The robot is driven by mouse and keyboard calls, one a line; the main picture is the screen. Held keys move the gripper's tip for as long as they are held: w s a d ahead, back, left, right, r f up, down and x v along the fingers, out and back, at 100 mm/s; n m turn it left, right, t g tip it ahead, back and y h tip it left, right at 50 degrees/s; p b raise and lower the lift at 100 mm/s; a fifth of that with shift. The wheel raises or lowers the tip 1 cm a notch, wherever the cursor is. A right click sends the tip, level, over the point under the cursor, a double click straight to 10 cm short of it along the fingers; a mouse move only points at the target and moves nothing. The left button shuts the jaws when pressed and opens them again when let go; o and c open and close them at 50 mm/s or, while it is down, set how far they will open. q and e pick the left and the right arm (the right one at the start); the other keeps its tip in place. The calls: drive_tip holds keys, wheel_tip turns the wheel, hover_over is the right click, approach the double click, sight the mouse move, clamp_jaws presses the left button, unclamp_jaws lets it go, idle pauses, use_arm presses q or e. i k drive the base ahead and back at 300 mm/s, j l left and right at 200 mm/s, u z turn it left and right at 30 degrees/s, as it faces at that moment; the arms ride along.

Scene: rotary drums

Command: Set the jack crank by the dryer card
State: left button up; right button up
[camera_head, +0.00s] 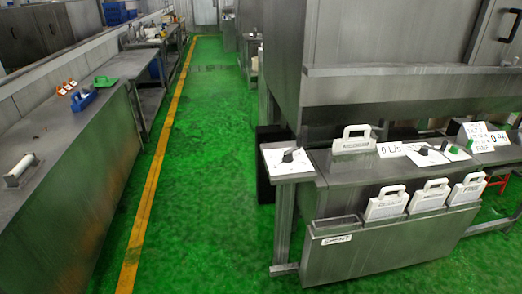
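A white plate with a dark knob or crank (287,156) on it sits on a small metal stand at the left end of the grey machine. A white card with black print (478,137) stands at the machine's right, too small to read fully; I cannot tell if it is the dryer card. A white plate (390,149) with large black characters lies on the machine top. Dark and green-topped knobs (425,150) sit to its right. Neither of my grippers is in view.
A white handled block (354,140) stands on the machine top. Several similar blocks (384,204) stand in a front rack (390,242) marked with a small label. A bench (70,150) at left holds a white-handled tool (20,170) and blue, green and orange items. The green floor between is clear.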

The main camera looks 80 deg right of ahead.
sight(287, 158)
drive_tip(key=z, duration=3.15)
